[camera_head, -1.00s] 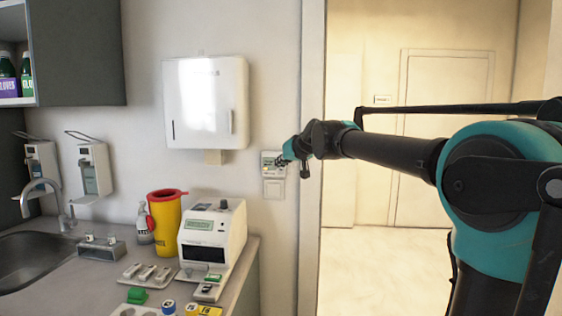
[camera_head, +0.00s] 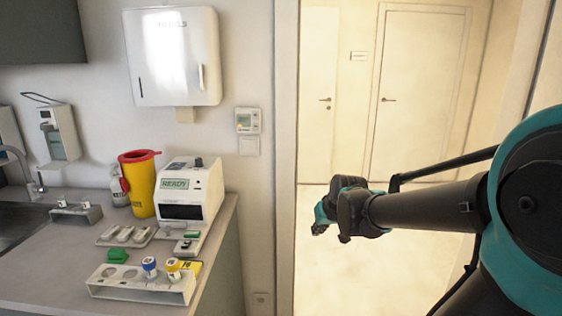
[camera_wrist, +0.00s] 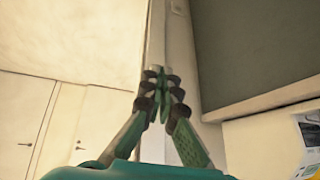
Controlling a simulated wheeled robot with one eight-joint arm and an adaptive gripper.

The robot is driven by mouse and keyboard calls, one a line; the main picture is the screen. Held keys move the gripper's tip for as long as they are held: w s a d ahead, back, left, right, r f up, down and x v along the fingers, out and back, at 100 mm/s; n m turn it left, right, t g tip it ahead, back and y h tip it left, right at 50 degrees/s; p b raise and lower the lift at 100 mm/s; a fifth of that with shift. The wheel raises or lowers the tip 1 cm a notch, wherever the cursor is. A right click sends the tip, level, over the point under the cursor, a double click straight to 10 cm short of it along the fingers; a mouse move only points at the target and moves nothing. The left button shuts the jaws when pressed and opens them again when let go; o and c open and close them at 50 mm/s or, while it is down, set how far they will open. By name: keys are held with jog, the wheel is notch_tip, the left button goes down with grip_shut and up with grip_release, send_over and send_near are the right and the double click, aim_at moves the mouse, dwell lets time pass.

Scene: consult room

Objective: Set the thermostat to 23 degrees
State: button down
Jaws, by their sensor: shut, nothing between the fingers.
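The thermostat (camera_head: 248,121) is a small white unit on the wall, left of the doorway, with a greenish screen and small buttons at its right side. Its digits are too small to read. A plain white switch plate (camera_head: 249,146) sits just below it. My gripper (camera_head: 319,229) is in front of the doorway, to the right of and lower than the thermostat, apart from it. In the wrist view my gripper (camera_wrist: 157,72) has its fingers together with nothing between them. I cannot make out the thermostat in the wrist view.
A white analyser reading READY (camera_head: 190,191), a yellow sharps bin (camera_head: 143,190) and a vial rack (camera_head: 140,290) stand on the counter (camera_head: 60,270). A towel dispenser (camera_head: 173,60) hangs left of the thermostat. The doorway behind my gripper is open.

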jog(key=s+d+f+m+g+h, duration=0.1)
jog(key=s+d+f, duration=0.3)
jog(key=s+f, duration=0.2)
jog(key=s+d+f+g+h, duration=0.1)
jog(key=s+d+f, duration=0.2)
jog(key=s+f, duration=0.3)
jog(key=s, duration=0.3)
jog(key=shift+s+d+m, duration=0.35)
jog(key=shift+d+m, duration=0.05)
jog(key=shift+w, duration=0.1)
dwell(0.8)
